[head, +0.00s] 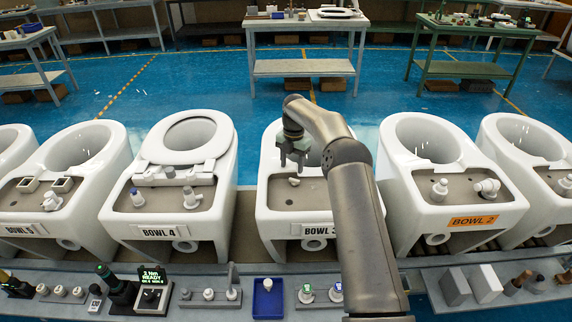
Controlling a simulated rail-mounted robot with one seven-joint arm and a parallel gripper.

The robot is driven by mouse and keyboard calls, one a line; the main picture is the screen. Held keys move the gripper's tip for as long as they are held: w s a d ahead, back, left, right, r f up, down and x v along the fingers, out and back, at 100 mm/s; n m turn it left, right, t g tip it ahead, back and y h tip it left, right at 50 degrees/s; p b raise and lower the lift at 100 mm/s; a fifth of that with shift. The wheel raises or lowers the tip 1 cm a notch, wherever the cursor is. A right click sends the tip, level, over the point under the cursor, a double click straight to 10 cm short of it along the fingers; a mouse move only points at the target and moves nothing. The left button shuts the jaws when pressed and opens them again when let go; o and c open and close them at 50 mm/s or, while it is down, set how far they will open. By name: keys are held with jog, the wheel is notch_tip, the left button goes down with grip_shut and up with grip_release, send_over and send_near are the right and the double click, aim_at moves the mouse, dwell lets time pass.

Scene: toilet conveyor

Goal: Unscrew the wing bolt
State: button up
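My gripper (293,160) hangs over the back part of bowl 3 (269,222), fingers pointing down and apart, with nothing seen between them. Just below the fingertips in the picture, a small white fitting (294,181) stands on bowl 3's grey deck. It may be the wing bolt, but it is too small to make out wings or thread. The fingers look apart from it. My arm covers the right side of bowl 3 and part of its label.
Bowl 4 (121,215) with a seat stands left, bowl 2 (402,190) right. The front ledge holds a torque tool (122,290), a display reading "2 Nm READY" (154,279), a blue tray (257,306) with a white part, and several fittings. Workbenches stand behind on blue floor.

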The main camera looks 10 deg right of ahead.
aim_at(282, 169)
jog(key=a+n+p, duration=0.1)
jog(key=a+n, duration=0.1)
jog(key=a, duration=0.1)
jog(key=shift+w+a, duration=0.15)
jog(key=o, duration=0.7)
jog(key=shift+w+a+r+p, duration=0.4)
jog(key=shift+w+a+r, duration=0.1)
jog(key=shift+a, duration=0.25)
jog(key=shift+r, duration=0.3)
jog(key=shift+c, duration=0.9)
jog(key=shift+r, duration=0.1)
jog(key=c, duration=0.5)
jog(key=shift+d, duration=0.2)
jog(key=o, duration=0.5)
jog(key=shift+d, duration=0.1)
jog(key=shift+c, duration=0.2)
jog(key=shift+o, duration=0.3)
jog(key=shift+d, duration=0.1)
jog(key=shift+d+r, duration=0.1)
